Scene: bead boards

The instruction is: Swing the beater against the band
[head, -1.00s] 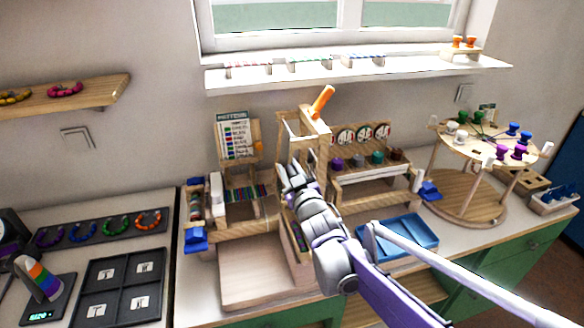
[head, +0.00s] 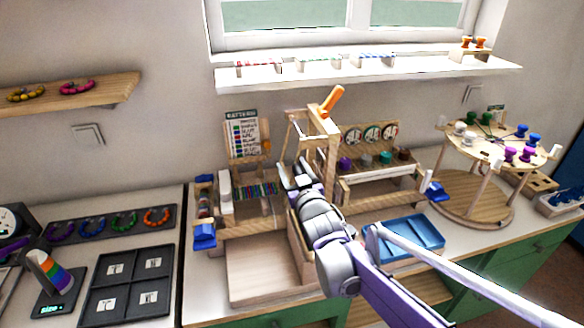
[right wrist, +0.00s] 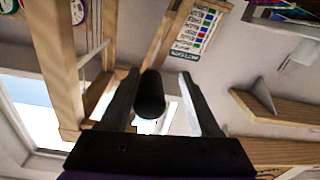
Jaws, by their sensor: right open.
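The wooden loom stands on the counter with a band of coloured threads (head: 255,191) stretched across it, left of my right gripper. A light wooden frame (head: 291,131), which looks like the beater, hangs by a tall post at the loom's right. My right gripper (head: 297,175) is at the lower part of this frame, with its arm hiding some of the loom. In the right wrist view, the open fingers (right wrist: 158,80) stand either side of a dark round bar (right wrist: 150,94), likely the beater's handle. I cannot tell whether they touch it. My left gripper is not seen.
An orange lever (head: 332,100) tops the post. A pattern card (head: 242,135) stands behind the band. A rack with dials and coloured knobs (head: 370,160) is close on the right. A blue tray (head: 412,236) and a round peg stand (head: 470,205) lie farther right.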

